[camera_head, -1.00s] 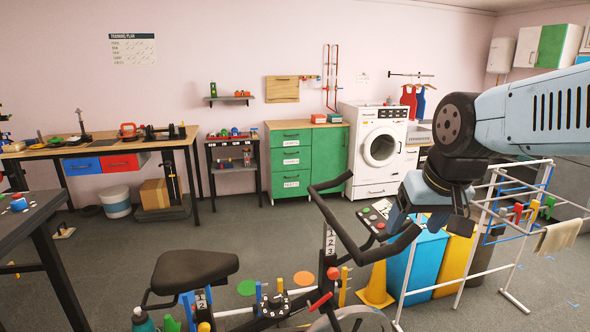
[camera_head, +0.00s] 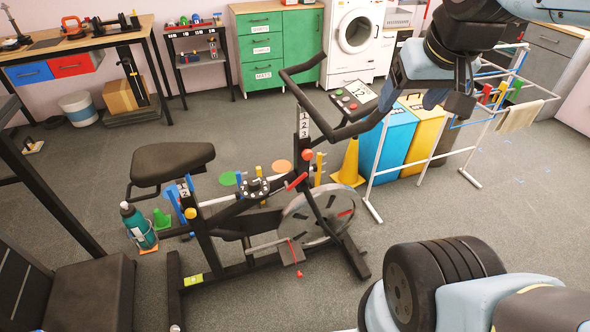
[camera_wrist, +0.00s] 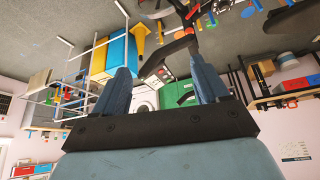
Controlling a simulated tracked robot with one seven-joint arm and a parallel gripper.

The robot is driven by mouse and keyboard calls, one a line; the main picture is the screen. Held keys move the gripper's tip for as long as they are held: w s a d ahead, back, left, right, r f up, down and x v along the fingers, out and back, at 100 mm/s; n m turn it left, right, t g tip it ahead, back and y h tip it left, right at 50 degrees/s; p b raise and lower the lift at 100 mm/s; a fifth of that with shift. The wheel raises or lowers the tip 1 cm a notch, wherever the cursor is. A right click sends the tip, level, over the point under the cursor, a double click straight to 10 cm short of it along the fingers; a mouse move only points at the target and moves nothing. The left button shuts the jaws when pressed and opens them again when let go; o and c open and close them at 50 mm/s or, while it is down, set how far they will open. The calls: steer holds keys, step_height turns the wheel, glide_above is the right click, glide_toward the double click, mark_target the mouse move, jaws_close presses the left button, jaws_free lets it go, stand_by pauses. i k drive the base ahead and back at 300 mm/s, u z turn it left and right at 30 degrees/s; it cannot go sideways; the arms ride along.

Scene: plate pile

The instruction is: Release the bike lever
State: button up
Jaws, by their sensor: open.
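A black exercise bike (camera_head: 233,209) stands on the grey floor in the middle of the head view. A red lever (camera_head: 297,181) sticks out at an angle from its frame, below a round red knob (camera_head: 308,155) on the handlebar post. My gripper (camera_head: 436,98) is at the upper right, beside the right handlebar (camera_head: 352,129) and apart from the red lever. In the wrist view my gripper (camera_wrist: 160,65) has its two blue fingers spread, with nothing held between them. The handlebar shows small and upside down beyond the fingers; the lever is hard to make out there.
A yellow cone (camera_head: 350,165), blue bin (camera_head: 393,143), yellow bin (camera_head: 423,134) and white drying rack (camera_head: 473,172) stand right of the bike. A teal bottle (camera_head: 138,226) is by the saddle (camera_head: 171,161). Open floor lies at right (camera_head: 520,215). A workbench (camera_head: 80,49) is at the back left.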

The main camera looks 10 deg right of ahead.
mark_target(289, 187)
steer(key=z, duration=0.75)
steer(key=k, duration=1.55)
steer(key=u, duration=0.65)
steer(key=i, duration=1.05)
steer(key=z, duration=0.05)
